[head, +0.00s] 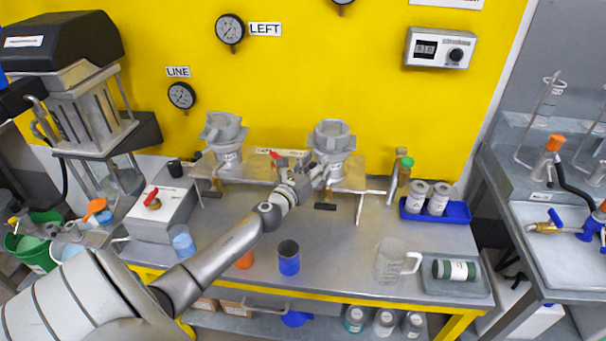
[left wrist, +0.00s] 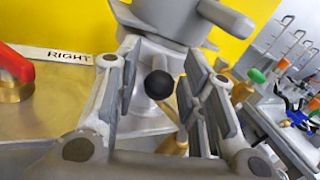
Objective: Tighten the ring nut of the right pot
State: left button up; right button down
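The right pot (head: 335,157) is a grey metal body standing on the tan bench plate, with a lobed grey ring nut (head: 333,132) around its top. In the left wrist view the ring nut (left wrist: 224,18) shows only partly at the top edge, with one lug sticking out to the right. My left gripper (head: 318,172) is at the front left of the right pot, below the ring nut. In the left wrist view its fingers (left wrist: 160,88) are apart. A black ball knob (left wrist: 159,84) shows between them, with gaps on both sides. My right gripper is not in view.
The left pot (head: 223,132) stands left on the same plate. A red valve handle (head: 275,153) sits between the pots. A blue tray (head: 436,211) with grey jars, a clear jug (head: 390,262) and a blue-filled cup (head: 289,258) stand on the bench.

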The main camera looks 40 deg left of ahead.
pick_arm(q)
jog(key=s+d, duration=0.1)
jog(key=s, duration=1)
jog(key=shift+d, duration=0.25)
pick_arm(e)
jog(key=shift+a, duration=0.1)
pick_arm(q)
jog(key=shift+w, duration=0.1)
jog(key=shift+c, duration=0.4)
